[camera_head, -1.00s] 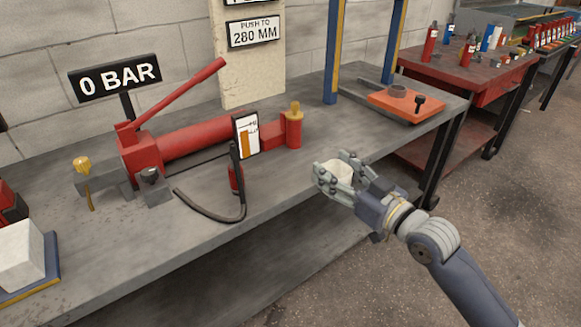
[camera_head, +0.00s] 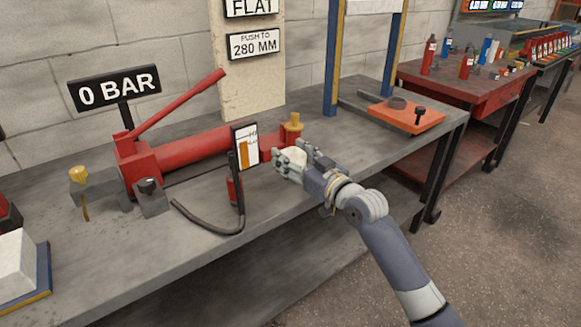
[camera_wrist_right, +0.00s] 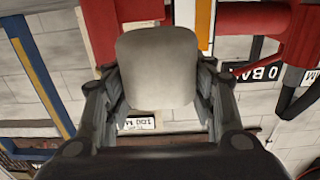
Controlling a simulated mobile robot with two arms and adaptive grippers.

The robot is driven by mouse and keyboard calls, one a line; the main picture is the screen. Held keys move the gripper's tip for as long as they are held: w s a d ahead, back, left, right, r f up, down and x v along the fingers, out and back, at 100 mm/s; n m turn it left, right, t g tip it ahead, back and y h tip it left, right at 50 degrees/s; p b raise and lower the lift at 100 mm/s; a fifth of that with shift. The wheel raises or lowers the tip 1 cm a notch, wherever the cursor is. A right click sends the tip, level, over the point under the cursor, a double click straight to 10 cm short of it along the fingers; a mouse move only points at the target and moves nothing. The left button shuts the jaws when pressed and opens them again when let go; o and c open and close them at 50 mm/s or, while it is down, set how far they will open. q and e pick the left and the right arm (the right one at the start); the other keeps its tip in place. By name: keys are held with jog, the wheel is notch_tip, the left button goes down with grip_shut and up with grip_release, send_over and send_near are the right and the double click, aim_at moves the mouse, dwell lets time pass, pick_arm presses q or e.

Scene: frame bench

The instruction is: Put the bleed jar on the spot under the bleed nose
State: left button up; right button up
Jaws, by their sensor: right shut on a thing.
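My right gripper (camera_head: 291,161) is shut on a pale whitish jar (camera_head: 294,154), which I take as the bleed jar. It is held near the right end of the red pump, in front of the brass-topped red fitting. The jar fills the middle of the right wrist view (camera_wrist_right: 158,66) between the fingers. The likely bleed nose is the thin brass piece (camera_head: 86,212) below a yellow knob (camera_head: 78,174) on a grey block at the pump's left end. I cannot make out a marked spot under it. My left gripper is out of view.
The red pump (camera_head: 190,148) and its lever lie along the grey bench (camera_head: 130,260). A black hose (camera_head: 205,225) and an upright gauge card (camera_head: 246,147) stand between jar and nose. A white block (camera_head: 15,262) sits front left. An orange tray (camera_head: 405,115) is at right.

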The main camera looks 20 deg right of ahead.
jog(key=f, duration=0.2)
jog(key=shift+w+a+f, duration=0.25)
jog(key=shift+w+f, duration=0.1)
jog(key=shift+w, duration=0.05)
jog(key=shift+d+f, duration=0.1)
jog(key=shift+f, duration=0.1)
jog(key=shift+f+b, duration=0.2)
jog(key=shift+b, duration=0.15)
jog(key=o, duration=1.1)
jog(key=shift+c, duration=0.2)
